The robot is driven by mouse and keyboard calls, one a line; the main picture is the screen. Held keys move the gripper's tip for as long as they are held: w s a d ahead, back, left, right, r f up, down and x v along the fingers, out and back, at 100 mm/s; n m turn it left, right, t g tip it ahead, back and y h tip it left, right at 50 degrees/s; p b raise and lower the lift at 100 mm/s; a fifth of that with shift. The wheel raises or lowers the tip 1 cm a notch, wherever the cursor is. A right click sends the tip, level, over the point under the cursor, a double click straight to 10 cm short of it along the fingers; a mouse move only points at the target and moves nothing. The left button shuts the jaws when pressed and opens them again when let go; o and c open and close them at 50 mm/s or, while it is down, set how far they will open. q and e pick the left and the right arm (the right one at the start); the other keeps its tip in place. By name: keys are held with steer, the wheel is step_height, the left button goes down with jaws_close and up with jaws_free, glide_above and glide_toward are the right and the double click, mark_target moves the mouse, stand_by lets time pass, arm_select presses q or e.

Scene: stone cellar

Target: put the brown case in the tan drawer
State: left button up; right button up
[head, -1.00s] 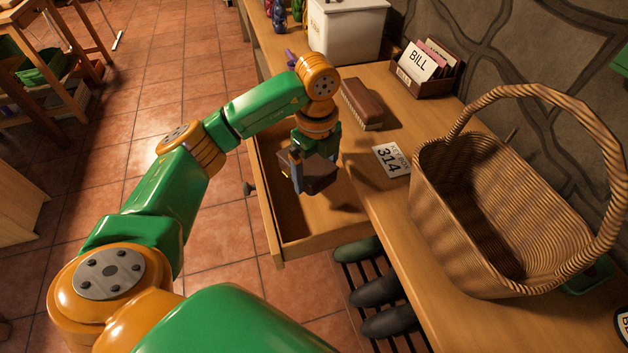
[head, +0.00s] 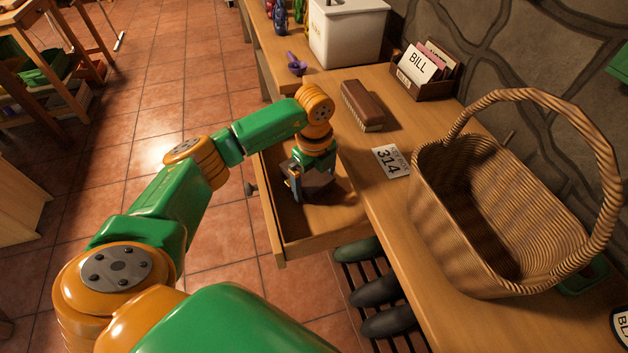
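The tan drawer (head: 312,222) is pulled out from under the wooden counter, its inside open to view. My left gripper (head: 308,186) points down inside the drawer's outline, with its fingers around the brown case (head: 319,184). The case is dark brown and partly hidden by the fingers and wrist. It is low in the drawer; I cannot tell whether it touches the drawer floor. My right gripper is not in view.
On the counter are a brown brush (head: 362,105), a white card marked 314 (head: 391,161), a large wicker basket (head: 500,215), a card box (head: 425,80), a white bin (head: 346,35) and a purple scoop (head: 296,66). Dark boots (head: 378,290) stand on a rack below.

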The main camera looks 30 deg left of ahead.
mark_target(314, 179)
arm_select(q)
step_height(314, 179, up, 12)
steer(key=shift+r, duration=0.2)
stand_by(0.4)
